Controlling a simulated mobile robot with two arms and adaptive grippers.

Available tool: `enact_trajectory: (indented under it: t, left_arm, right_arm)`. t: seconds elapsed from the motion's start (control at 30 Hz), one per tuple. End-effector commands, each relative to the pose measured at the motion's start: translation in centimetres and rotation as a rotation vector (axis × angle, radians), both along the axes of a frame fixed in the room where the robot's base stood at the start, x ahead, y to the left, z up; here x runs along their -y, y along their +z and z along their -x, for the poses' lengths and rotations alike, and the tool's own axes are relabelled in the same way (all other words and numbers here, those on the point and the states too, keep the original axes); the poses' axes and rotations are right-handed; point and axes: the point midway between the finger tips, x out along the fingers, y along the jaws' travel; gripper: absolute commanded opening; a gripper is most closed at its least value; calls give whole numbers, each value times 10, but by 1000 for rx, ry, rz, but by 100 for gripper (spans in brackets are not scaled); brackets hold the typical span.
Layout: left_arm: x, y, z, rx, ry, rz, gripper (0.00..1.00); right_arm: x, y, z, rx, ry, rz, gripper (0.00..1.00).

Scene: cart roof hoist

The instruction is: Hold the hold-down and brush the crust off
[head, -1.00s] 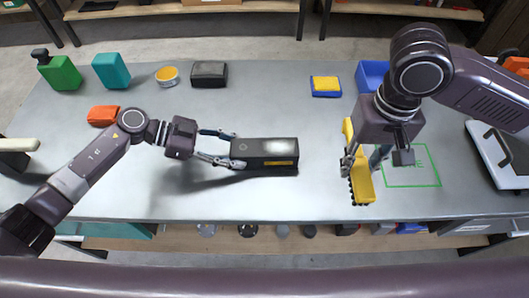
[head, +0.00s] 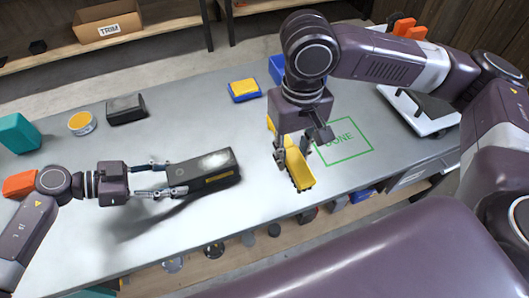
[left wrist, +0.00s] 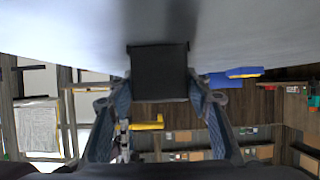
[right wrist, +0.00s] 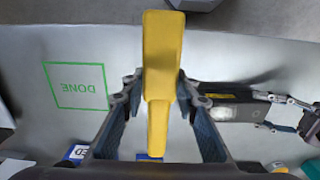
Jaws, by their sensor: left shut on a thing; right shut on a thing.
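The hold-down appears to be the black block (head: 190,176) with a pale crust patch (head: 214,161) on top and a yellow label on its side. My left gripper (head: 166,180) is shut on its left end. The block's end fills the middle of the left wrist view (left wrist: 160,74). My right gripper (head: 294,157) is shut on a yellow brush (head: 299,171), to the right of the block and apart from it. The brush's dark bristles face down in the head view. Its yellow body shows in the right wrist view (right wrist: 160,50).
A green DONE square (head: 344,156) is marked right of the brush. Another dark block (head: 126,109), a yellow round tin (head: 81,123), a yellow-blue sponge (head: 244,90) and a blue bin (head: 277,67) stand toward the back. A white tray (head: 425,112) is at right.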

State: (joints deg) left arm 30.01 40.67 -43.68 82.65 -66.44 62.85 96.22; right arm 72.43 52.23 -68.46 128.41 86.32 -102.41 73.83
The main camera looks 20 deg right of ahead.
Motion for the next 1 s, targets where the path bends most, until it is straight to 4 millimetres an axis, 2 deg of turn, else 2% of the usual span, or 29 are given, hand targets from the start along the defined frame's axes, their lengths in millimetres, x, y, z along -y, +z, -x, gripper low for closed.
enact_trajectory:
  t: [0.17, 0.27, 0.4, 0.6, 0.8, 1.0]
  left_arm:
    - [0, 0, 0, 0, 0, 1, 23]
    - [0, 0, 0, 0, 0, 1, 23]
    - [0, 0, 0, 0, 0, 1, 23]
    - [0, 0, 0, 0, 0, 0, 23]
    - [0, 0, 0, 0, 0, 0, 23]
    - [0, 0, 0, 0, 0, 0, 23]
  right_arm:
    - [-20, 2, -26, 0, 3, -4, 8]
    - [-40, 4, -51, -2, 2, -4, 8]
    - [-76, 6, -87, -2, -1, -4, 8]
    - [-131, 7, -124, -2, -1, -3, 8]
    - [-176, 6, -140, -3, 0, -1, 8]
    - [-196, 4, -145, 0, 0, -1, 8]
